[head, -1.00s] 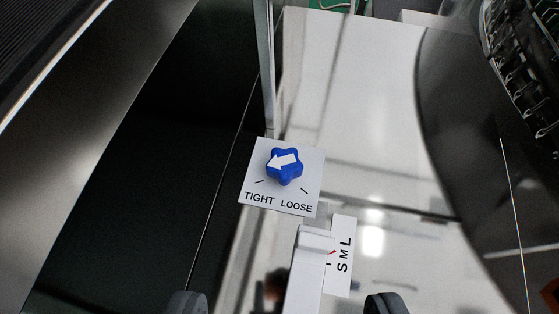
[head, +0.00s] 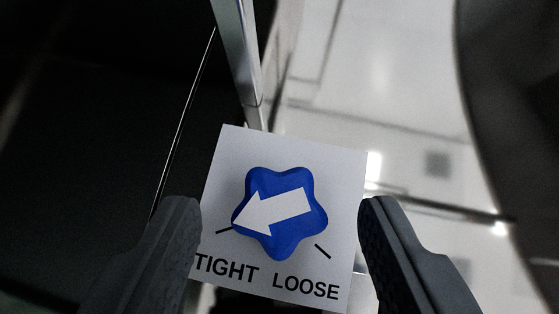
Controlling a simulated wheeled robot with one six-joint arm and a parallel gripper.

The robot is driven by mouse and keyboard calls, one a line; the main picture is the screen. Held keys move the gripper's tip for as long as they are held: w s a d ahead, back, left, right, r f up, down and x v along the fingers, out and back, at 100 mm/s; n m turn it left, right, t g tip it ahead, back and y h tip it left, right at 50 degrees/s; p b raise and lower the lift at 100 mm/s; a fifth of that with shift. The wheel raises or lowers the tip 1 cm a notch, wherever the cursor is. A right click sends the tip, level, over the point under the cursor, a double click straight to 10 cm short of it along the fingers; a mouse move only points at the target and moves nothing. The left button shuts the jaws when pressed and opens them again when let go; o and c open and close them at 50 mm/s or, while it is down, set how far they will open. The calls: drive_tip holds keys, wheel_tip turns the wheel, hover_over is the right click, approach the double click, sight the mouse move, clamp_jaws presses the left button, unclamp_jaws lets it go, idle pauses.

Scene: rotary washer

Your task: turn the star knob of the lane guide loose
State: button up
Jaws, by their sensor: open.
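The blue star knob (head: 302,187) sits on a white label plate (head: 240,145) in the middle of the head view. The white arrow on the knob points left and slightly down, towards the tick mark above the word TIGHT. A second tick mark above LOOSE lies at the knob's lower right. My gripper (head: 280,215) is open, with one dark finger on each side of the knob. Gaps show between both fingers and the knob, so it is not gripped.
A metal upright (head: 239,60) rises just behind the plate. A dark panel (head: 90,130) fills the left side. A shiny pale surface (head: 400,110) lies to the right, with a dark curved edge at the far right.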

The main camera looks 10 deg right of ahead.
drive_tip(key=shift+w+f, duration=0.45)
drive_tip(key=shift+f, duration=0.05)
drive_tip(key=shift+c, duration=0.4)
drive_tip(key=c, duration=0.9)
drive_tip(key=shift+d, duration=0.1)
drive_tip(key=shift+n+y, duration=0.3)
drive_tip(key=shift+n, duration=0.1)
drive_tip(key=n+y, duration=0.2)
drive_tip(key=shift+d+n, duration=0.25)
drive_tip(key=shift+n, duration=0.15)
drive_tip(key=n+y, duration=0.1)
drive_tip(key=n, duration=0.1)
drive_tip(key=n+g+y, duration=0.1)
drive_tip(key=n+y, duration=0.1)
drive_tip(key=shift+w+d+n+g+y, duration=0.2)
drive_tip(key=shift+n+g+y, duration=0.1)
drive_tip(key=n+g+y, duration=0.1)
drive_tip(key=n+g, duration=0.1)
drive_tip(key=n, duration=0.1)
drive_tip(key=n+g+y, duration=0.2)
drive_tip(key=n, duration=0.1)
drive_tip(key=shift+w+d+n, duration=0.15)
drive_tip(key=shift+w+n, duration=0.05)
drive_tip(key=shift+n, duration=0.1)
